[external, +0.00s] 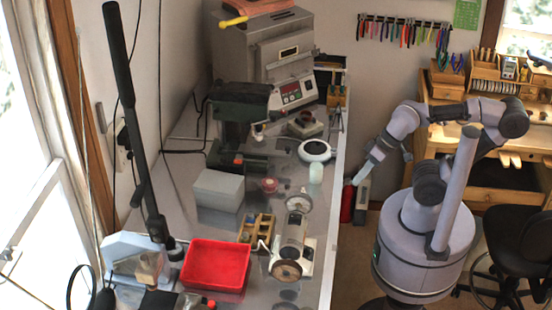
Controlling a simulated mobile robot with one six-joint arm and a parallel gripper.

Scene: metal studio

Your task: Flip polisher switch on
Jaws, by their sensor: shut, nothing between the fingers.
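My gripper (357,180) hangs at the end of my arm, just past the right edge of the metal bench (335,205). It points down and to the left, is shut and holds nothing I can see. I cannot tell for sure which machine is the polisher. A dark green machine (240,102) with a red part at its base stands on the bench, left of my gripper and apart from it. A silver machine with a round end (292,243) lies nearer the front. No switch position is readable.
A kiln-like box (263,55) stands at the back. A red tray (215,268), a grey box (218,191) and a white round device (316,151) crowd the bench. A red cylinder (347,204) stands below my gripper. A wooden desk (480,145) and black chair (520,240) are at right.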

